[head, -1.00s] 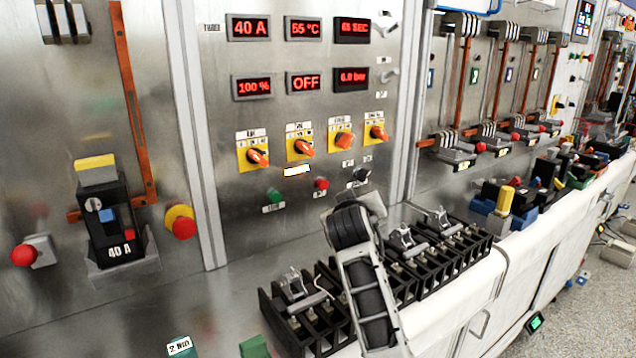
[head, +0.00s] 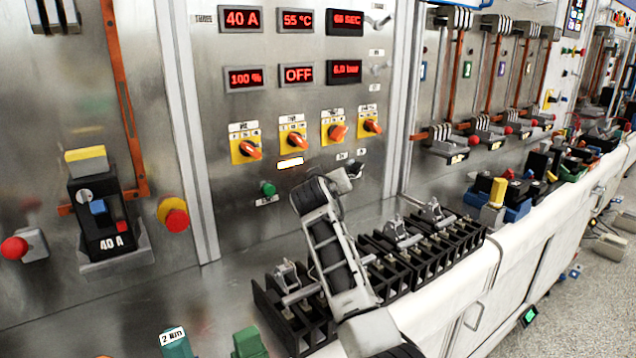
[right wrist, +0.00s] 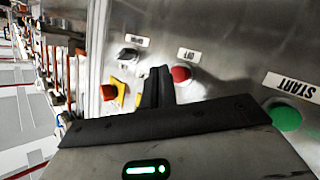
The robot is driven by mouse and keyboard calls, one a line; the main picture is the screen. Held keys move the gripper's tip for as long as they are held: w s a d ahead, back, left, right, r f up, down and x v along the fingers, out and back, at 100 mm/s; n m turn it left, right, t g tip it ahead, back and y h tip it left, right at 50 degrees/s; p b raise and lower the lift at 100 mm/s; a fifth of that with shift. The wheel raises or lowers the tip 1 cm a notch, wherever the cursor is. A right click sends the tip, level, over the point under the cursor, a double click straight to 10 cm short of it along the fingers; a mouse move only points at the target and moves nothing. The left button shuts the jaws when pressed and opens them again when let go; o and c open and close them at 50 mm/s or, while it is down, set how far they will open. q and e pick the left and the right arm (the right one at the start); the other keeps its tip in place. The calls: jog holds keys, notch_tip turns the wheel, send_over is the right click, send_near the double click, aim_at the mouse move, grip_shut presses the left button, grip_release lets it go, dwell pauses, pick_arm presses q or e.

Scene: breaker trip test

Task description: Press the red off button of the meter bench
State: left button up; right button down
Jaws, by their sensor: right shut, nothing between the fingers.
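The red off button (right wrist: 181,74) shows in the right wrist view, on the steel panel beside a label reading OFF. The dark fingers of my right gripper (right wrist: 158,80) are shut and empty, and their tips appear just left of the button. I cannot tell if they touch it. In the head view my right gripper (head: 345,178) is in front of the lower part of the meter bench panel (head: 225,190) and hides the red button. The green START button (right wrist: 284,117) is to the right in the wrist view and also shows in the head view (head: 268,188). My left gripper is out of view.
Orange rotary knobs on yellow plates (head: 292,139) sit above the buttons. A black button (right wrist: 129,54) is left of the red one in the wrist view. Black terminal blocks (head: 300,322) stand on the bench below my arm. A breaker (head: 105,215) is at left.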

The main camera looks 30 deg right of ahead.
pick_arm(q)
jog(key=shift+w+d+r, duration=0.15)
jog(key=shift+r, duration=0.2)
pick_arm(e)
jog(key=shift+w, duration=0.35)
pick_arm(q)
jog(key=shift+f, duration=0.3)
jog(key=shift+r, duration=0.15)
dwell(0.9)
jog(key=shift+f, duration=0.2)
pick_arm(e)
jog(key=shift+w, duration=0.4)
